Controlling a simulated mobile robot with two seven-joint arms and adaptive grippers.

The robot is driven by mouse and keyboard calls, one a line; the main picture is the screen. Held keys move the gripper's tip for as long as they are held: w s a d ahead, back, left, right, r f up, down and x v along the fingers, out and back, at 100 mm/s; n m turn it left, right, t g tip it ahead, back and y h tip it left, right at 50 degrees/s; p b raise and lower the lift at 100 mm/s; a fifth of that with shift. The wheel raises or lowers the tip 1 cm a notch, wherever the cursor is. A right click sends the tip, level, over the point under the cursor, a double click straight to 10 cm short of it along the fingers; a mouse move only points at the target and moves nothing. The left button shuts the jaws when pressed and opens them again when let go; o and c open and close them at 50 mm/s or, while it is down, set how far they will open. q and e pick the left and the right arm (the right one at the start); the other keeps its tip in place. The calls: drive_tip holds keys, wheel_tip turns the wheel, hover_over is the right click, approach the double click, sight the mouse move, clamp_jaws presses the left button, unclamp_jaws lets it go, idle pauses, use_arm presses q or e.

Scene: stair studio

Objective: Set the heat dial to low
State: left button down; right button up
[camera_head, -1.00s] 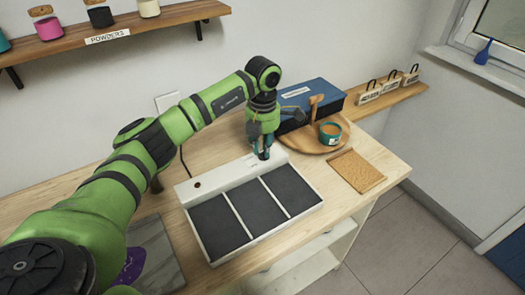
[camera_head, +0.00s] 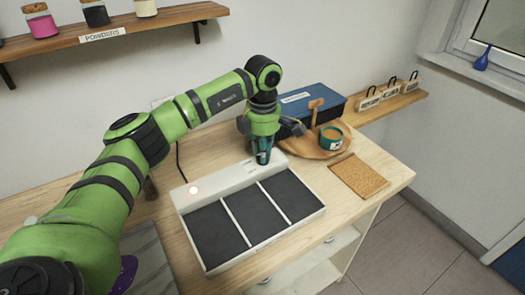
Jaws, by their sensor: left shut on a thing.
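The white warming tray (camera_head: 213,187) with three dark panels lies on the wooden table. My left gripper (camera_head: 262,160) points down at the right end of that strip. It is shut on the heat dial, which its fingers hide, so I cannot read the dial's setting. My right gripper is not in view.
Behind and right of my gripper stand a blue box (camera_head: 318,97) and a round wooden board (camera_head: 303,146) with a green jar (camera_head: 331,138). A cork mat (camera_head: 359,176) lies at the right. A shelf (camera_head: 135,30) hangs at upper left.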

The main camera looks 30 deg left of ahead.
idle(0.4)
use_arm(q)
drive_tip(key=c, duration=1.1)
unclamp_jaws()
wheel_tip(320, 180, up, 12)
